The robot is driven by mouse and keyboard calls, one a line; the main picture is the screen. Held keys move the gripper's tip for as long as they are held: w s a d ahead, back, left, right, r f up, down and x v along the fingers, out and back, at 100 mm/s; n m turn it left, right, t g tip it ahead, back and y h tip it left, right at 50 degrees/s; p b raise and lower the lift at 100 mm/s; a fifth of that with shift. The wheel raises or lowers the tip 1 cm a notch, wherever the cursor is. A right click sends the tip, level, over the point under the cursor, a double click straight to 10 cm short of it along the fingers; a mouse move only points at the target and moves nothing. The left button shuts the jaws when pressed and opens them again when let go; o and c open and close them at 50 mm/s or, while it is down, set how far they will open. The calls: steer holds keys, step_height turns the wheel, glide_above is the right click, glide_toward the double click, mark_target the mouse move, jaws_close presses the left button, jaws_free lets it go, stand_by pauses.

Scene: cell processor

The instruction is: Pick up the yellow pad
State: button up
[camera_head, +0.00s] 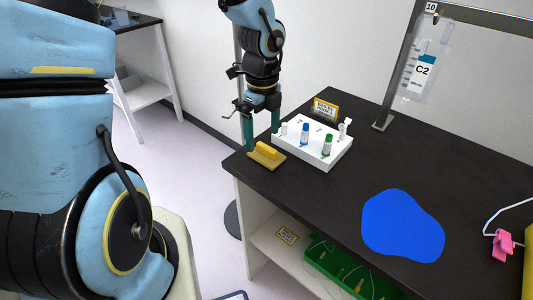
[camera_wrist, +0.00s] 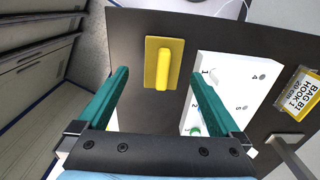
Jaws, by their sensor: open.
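The yellow pad (camera_head: 267,155) lies flat on the dark tabletop near its left corner. It has a raised yellow bar as a grip on a flat base. In the wrist view the yellow pad (camera_wrist: 164,63) is ahead of the fingertips, roughly between their lines. My gripper (camera_head: 262,140) is open above the table corner, with one green finger near the pad and the other near the white rack. In the wrist view my gripper (camera_wrist: 160,72) shows both fingers wide apart with nothing between them. I cannot tell the exact height of the fingertips above the pad.
A white rack (camera_head: 335,157) with blue-capped and green-capped vials stands right beside the pad. A yellow sign (camera_head: 326,109) stands behind it. A blue spill-shaped patch (camera_head: 402,226) lies on the table. A pink clip (camera_head: 502,244) is at the right; a bag labelled C2 (camera_head: 425,75) hangs from a stand.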

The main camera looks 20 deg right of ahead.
mark_target(266, 146)
steer(key=f, duration=0.5)
steer(key=shift+d+p, duration=0.3)
steer(key=shift+p, duration=0.1)
steer(key=shift+c, duration=0.2)
steer(key=c, duration=1.2)
steer(key=shift+r, duration=0.15)
steer(key=shift+c, duration=0.2)
step_height(266, 146, up, 10)
steer(key=shift+f+b, duration=0.1)
steer(key=shift+b, duration=0.2)
steer(key=o, duration=0.8)
jaws_close()
